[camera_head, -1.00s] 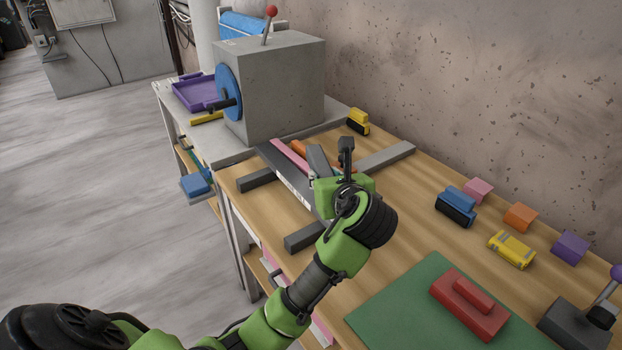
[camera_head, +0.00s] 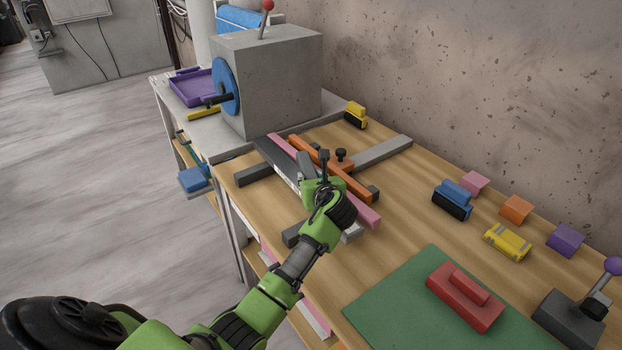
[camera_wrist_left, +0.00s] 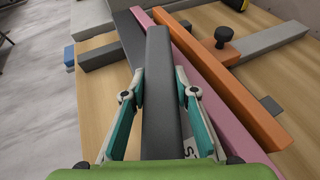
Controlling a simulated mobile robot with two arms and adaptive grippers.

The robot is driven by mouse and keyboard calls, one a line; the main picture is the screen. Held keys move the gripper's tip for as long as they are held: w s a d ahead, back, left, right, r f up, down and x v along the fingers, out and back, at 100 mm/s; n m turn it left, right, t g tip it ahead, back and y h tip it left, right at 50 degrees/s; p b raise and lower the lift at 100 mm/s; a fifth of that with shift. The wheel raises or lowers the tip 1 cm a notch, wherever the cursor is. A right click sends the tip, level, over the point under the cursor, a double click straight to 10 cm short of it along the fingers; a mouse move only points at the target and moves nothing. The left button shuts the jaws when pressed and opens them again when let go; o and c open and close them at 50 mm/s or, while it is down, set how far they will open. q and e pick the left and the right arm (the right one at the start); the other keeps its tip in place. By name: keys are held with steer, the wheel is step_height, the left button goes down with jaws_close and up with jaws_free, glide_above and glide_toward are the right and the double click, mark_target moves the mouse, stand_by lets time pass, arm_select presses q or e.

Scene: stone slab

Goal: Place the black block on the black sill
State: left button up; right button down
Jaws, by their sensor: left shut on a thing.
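My left gripper (camera_head: 322,172) is shut on the black block (camera_head: 305,167), a long dark bar. In the left wrist view the black block (camera_wrist_left: 160,75) runs away from me between the two teal-lined fingers of the gripper (camera_wrist_left: 160,92). The black sill (camera_head: 271,153), a long dark strip, lies across the grey bars. It also shows in the wrist view (camera_wrist_left: 128,32), just left of the block's far end, running at a slight angle to it. The block hides part of the sill, and I cannot tell whether they touch. My right gripper is not in view.
A pink bar (camera_head: 366,214) and an orange bar (camera_head: 360,187) with a black knob lie just right of the block. Grey support bars (camera_head: 382,151) lie beneath. A concrete box (camera_head: 275,85) stands behind. A red block (camera_head: 465,298) sits on a green mat (camera_head: 400,310).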

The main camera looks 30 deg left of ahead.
arm_select(q)
steer(key=shift+f, duration=0.2)
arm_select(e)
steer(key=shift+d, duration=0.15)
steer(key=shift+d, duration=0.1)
arm_select(q)
steer(key=shift+f, duration=0.1)
steer(key=shift+f, duration=0.3)
steer(key=o, duration=0.9)
steer(key=shift+f, duration=0.1)
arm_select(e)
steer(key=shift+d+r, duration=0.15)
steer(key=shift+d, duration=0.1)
